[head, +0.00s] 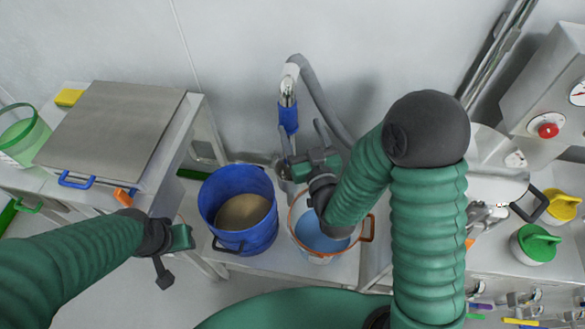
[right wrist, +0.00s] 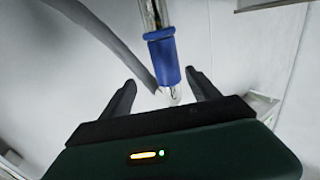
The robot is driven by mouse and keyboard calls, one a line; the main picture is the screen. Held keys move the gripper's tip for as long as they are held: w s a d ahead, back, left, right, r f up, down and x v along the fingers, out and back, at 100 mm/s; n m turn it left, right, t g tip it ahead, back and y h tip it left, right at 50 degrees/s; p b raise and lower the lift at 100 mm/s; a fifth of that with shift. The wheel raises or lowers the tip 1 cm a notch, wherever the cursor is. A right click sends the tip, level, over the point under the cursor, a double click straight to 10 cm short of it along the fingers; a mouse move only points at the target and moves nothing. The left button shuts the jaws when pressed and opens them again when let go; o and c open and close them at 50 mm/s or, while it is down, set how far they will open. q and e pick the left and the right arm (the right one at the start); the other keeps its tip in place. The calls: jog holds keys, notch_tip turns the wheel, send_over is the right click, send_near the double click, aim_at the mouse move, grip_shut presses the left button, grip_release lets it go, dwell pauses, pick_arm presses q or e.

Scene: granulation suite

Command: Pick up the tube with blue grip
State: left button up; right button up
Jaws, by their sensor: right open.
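The tube with the blue grip (head: 288,116) hangs against the back wall in the head view, its blue sleeve below a metal part and a grey hose. It also shows in the right wrist view (right wrist: 164,60), upright, between and beyond the fingertips. My right gripper (head: 301,138) is open just below and around the line of the tube; in the right wrist view its two dark fingers (right wrist: 159,85) stand either side of the tube's lower end. I cannot tell if they touch it. My left gripper (head: 172,262) is at the lower left, away from the tube.
A blue bucket (head: 204,205) with tan contents and a white bucket (head: 312,257) with blue contents stand on a low bench below my right gripper. A grey hose (head: 320,98) curves close to the tube. A metal-lidded box (head: 115,130) stands left.

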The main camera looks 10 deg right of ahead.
aim_at(289, 118)
jog(key=w+b, duration=0.1)
jog(key=w+a+b, duration=0.1)
jog(key=b, duration=0.1)
jog(key=shift+w+a+f+b, duration=0.15)
jog(key=shift+f+b, duration=0.15)
jog(key=shift+f, duration=0.1)
jog(key=shift+w+a+r, duration=0.35)
jog(key=shift+w+r, duration=0.15)
jog(key=shift+w, duration=0.15)
jog(key=w+p, duration=0.1)
jog(key=w, duration=0.6)
jog(key=shift+w+d, duration=0.1)
jog(key=shift+w, duration=0.15)
jog(key=shift+a, duration=0.3)
jog(key=shift+c, duration=0.4)
jog(key=shift+s+r, duration=0.1)
jog(key=shift+c, duration=1.1)
jog(key=shift+d, duration=0.25)
jog(key=c, duration=1)
jog(key=shift+c, duration=1.1)
pick_arm(q)
jog(key=f, duration=0.2)
jog(key=a+f, duration=0.1)
jog(key=f, duration=0.1)
jog(key=shift+a+f, duration=0.1)
pick_arm(e)
jog(key=shift+a, duration=0.1)
grip_shut()
